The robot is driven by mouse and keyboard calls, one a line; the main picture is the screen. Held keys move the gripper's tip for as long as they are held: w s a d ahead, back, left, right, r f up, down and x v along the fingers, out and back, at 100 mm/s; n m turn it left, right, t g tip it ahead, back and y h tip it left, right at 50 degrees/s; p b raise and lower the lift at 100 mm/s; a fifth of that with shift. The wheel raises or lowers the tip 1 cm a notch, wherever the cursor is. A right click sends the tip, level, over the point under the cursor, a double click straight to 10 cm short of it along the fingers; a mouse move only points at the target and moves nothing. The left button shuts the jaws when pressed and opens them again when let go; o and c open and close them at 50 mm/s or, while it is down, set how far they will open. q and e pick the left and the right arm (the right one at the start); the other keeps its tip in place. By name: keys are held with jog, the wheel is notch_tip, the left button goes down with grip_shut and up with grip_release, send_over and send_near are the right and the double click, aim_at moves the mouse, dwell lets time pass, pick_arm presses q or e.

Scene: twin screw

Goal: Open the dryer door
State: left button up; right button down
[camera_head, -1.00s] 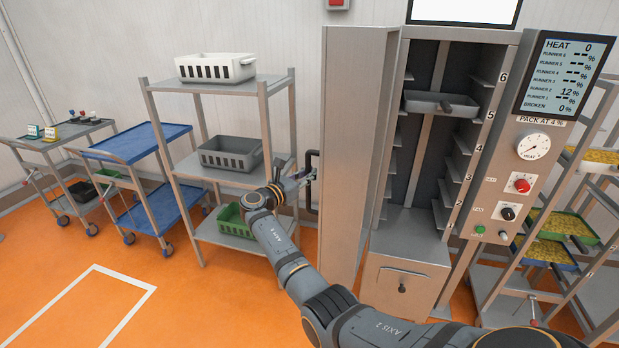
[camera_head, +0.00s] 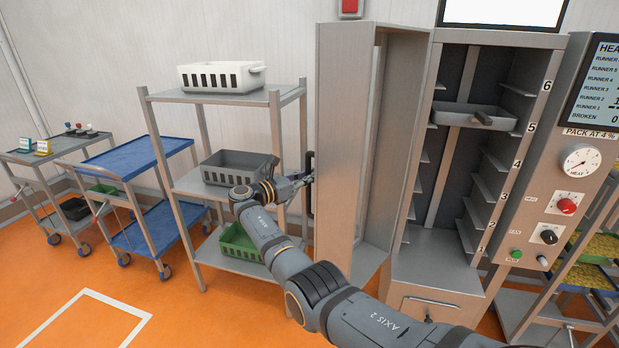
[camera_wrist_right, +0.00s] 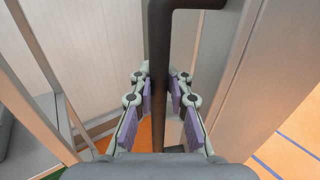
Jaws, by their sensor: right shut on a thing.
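The dryer door (camera_head: 340,140) is a tall grey metal panel. It stands swung open to the left of the dryer cabinet (camera_head: 442,258), and its hollow inner side shows. The dark bar handle (camera_head: 309,160) is on the door's outer side; it also shows in the right wrist view (camera_wrist_right: 159,50). My right gripper (camera_head: 299,178) is shut on this handle, with its purple pads on either side of the bar in the wrist view (camera_wrist_right: 160,92). My left gripper is not in view.
The cabinet holds a grey tray (camera_head: 470,115) at runner 5. A metal shelf rack (camera_head: 196,184) with bins stands close to the left of the door and gripper. A blue cart (camera_head: 130,142) is farther left. Orange floor (camera_head: 190,320) is clear in front.

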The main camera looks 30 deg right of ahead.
jog(key=shift+a+f, duration=0.15)
jog(key=c, duration=1.6)
grip_release()
jog(key=shift+w, duration=0.1)
jog(key=o, duration=0.3)
jog(key=shift+w+a, duration=0.1)
jog(key=shift+a, duration=0.1)
jog(key=shift+d, duration=0.1)
jog(key=s+a, duration=0.1)
jog(key=a, duration=1.1)
jog(key=shift+s, duration=0.15)
